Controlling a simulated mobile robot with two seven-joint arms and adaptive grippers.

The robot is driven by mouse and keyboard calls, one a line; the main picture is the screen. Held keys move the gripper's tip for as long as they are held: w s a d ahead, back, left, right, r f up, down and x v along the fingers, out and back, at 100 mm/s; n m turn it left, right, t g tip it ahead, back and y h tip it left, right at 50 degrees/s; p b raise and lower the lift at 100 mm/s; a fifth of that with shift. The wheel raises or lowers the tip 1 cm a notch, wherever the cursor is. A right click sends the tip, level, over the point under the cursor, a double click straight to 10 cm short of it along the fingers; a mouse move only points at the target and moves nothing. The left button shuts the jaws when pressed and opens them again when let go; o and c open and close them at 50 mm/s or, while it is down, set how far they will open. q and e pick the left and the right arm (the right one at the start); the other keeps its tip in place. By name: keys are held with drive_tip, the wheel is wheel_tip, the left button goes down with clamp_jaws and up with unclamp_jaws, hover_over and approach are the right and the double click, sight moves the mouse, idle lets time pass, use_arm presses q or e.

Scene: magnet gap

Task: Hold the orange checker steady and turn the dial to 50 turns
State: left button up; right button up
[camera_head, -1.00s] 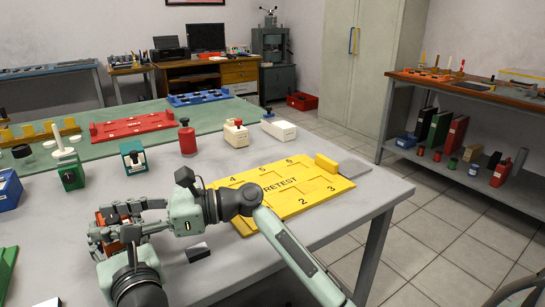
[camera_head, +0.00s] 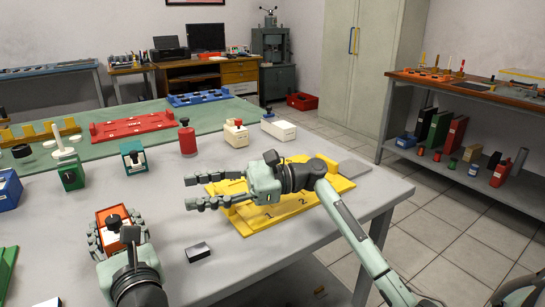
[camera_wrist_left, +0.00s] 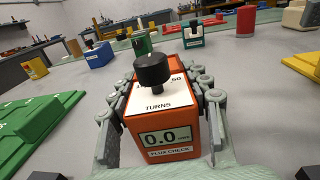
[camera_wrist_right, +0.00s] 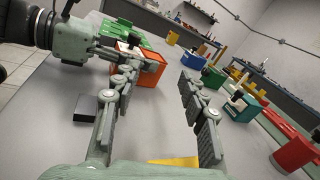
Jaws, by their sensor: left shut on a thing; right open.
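The orange checker (camera_head: 118,217) stands on the grey table at the front left. In the left wrist view the checker (camera_wrist_left: 165,134) shows a black dial (camera_wrist_left: 151,70) on its white top marked TURNS, and a display reading 0.0 above the label FLUX CHECK. My left gripper (camera_head: 119,232) is shut on the checker, with a finger along each side. My right gripper (camera_head: 187,191) is open and empty above the table, to the right of the checker and apart from it. The checker also shows beyond its fingers in the right wrist view (camera_wrist_right: 152,70).
A small black and white block (camera_head: 198,252) lies right of the checker. The yellow RETEST tray (camera_head: 335,188) is partly hidden behind my right arm. A green block (camera_head: 71,176), a dark green device (camera_head: 134,157) and a red cylinder (camera_head: 187,139) stand behind. The table between is clear.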

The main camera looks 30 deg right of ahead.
drive_tip(key=w+d+t+h, duration=0.1)
drive_tip(key=d+t, duration=0.1)
drive_tip(key=d, duration=0.1)
drive_tip(key=w+d+n+t+h, duration=0.1)
drive_tip(key=d, duration=0.2)
drive_tip(key=w+d+t, duration=0.1)
drive_tip(key=d+t, duration=0.1)
drive_tip(key=d, duration=0.1)
drive_tip(key=shift+w+d+n+t+h, duration=0.2)
drive_tip(key=shift+d+n+t+h, duration=0.1)
drive_tip(key=shift+d+h, duration=0.1)
drive_tip(key=d+t+h, duration=0.1)
drive_tip(key=d, duration=0.2)
drive_tip(key=d+n+t+h, duration=0.1)
drive_tip(key=d, duration=0.2)
drive_tip(key=d+t+h, duration=0.1)
drive_tip(key=d+t, duration=0.1)
drive_tip(key=d, duration=0.1)
drive_tip(key=shift+w+d+r+n+h, duration=0.1)
drive_tip(key=shift+w+d+n+h, duration=0.1)
drive_tip(key=shift+w+n+h, duration=0.15)
drive_tip(key=shift+w, duration=0.1)
